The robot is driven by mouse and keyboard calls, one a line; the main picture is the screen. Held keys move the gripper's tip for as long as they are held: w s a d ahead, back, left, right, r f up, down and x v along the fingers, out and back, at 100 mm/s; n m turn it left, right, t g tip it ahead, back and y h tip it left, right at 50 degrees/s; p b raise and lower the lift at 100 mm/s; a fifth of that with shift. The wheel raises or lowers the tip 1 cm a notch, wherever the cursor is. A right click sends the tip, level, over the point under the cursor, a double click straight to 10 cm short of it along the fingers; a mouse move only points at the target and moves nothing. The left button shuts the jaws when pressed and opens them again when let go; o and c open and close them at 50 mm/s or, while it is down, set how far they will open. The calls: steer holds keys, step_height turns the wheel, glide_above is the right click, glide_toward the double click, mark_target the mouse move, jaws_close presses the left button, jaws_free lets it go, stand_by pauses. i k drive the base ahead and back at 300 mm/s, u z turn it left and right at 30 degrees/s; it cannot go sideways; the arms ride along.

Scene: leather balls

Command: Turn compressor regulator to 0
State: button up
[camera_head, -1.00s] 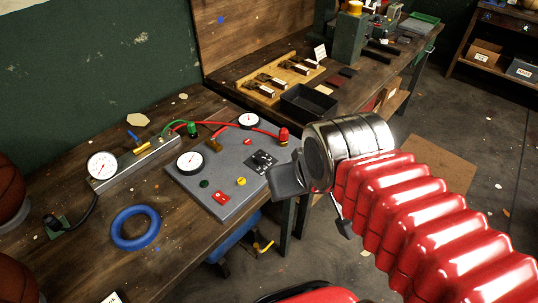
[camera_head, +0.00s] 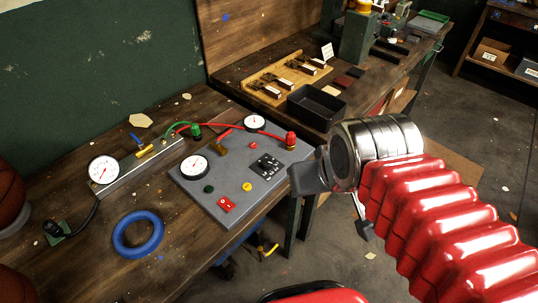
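A grey compressor panel (camera_head: 222,187) lies on the wooden bench, left of my gripper. A dark square plate with a small black knob (camera_head: 266,165) is on its right half; this looks like the regulator, but its setting is too small to read. White dial gauges sit at the panel's left (camera_head: 194,167) and back (camera_head: 254,122). My gripper (camera_head: 337,204) is just right of the panel, near its right edge. Its two dark fingers are spread apart with nothing seen between them. It is apart from the knob.
A red switch (camera_head: 227,205), yellow button (camera_head: 247,187) and red hose fitting (camera_head: 291,140) are on the panel. A blue ring (camera_head: 138,233) and another gauge (camera_head: 103,170) are on the bench to the left. A black tray (camera_head: 316,106) stands behind.

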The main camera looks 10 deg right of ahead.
mark_target(267, 164)
steer(key=i, duration=0.45)
steer(key=u, duration=0.2)
steer(key=k, duration=0.5)
steer(key=u, duration=0.55)
steer(key=i, duration=0.45)
steer(key=u, duration=0.2)
